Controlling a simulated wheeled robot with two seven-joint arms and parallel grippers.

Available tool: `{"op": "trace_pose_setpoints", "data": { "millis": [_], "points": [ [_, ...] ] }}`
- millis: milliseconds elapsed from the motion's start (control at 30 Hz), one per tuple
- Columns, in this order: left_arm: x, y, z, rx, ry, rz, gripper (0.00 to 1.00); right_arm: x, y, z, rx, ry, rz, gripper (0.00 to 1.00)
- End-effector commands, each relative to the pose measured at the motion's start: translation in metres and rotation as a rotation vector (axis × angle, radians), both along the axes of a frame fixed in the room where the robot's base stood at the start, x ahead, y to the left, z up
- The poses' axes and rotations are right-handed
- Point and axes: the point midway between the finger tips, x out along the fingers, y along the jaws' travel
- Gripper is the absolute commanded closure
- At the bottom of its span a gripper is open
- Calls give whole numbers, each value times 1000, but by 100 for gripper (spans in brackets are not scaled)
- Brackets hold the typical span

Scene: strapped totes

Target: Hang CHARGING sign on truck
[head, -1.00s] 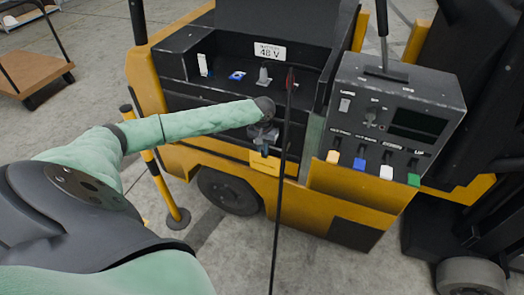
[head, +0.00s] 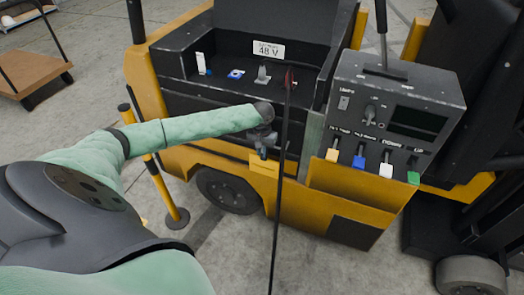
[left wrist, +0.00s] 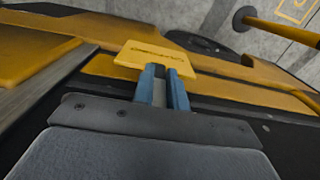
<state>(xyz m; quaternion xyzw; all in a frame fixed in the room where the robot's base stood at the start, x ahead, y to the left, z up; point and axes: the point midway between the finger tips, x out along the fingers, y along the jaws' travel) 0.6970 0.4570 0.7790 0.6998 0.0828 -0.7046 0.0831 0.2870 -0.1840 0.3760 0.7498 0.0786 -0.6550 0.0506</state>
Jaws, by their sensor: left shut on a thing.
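The yellow CHARGING sign (head: 264,163) is a small plate in front of the truck's side. It also shows in the left wrist view (left wrist: 150,58), with dark lettering that is hard to read. My left gripper (head: 264,150) is shut on the sign's edge; its blue fingers (left wrist: 162,88) pinch the plate. The sign appears close to the truck (head: 330,210), but I cannot tell whether it touches. A hook for it is not clearly visible. My right gripper does not show in either view.
The open battery bay with a "48 V" label (head: 268,50) lies above the gripper. A control box (head: 392,115) with coloured levers stands to the right. A thin black cable (head: 281,170) hangs beside the sign. A yellow post (head: 165,185) stands on the left.

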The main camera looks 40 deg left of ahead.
Motion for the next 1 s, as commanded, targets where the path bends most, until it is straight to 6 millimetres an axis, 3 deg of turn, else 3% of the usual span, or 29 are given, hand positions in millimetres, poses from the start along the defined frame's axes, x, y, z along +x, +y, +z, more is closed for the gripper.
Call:
{"op": "trace_pose_setpoints", "data": {
  "millis": [33,167,467,600,700,1000],
  "points": [
    [0,0,0,0,0,0,84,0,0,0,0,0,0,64],
    [0,0,0,0,0,0,60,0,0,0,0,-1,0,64],
    [0,0,1,0,0,0,60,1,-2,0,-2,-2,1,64],
    [1,0,11,-2,-1,0,60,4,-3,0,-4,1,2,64],
    [1,0,25,0,-3,-1,60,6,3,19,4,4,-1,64],
    [1,0,67,-1,-1,0,60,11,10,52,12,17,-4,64]
  ]
}}
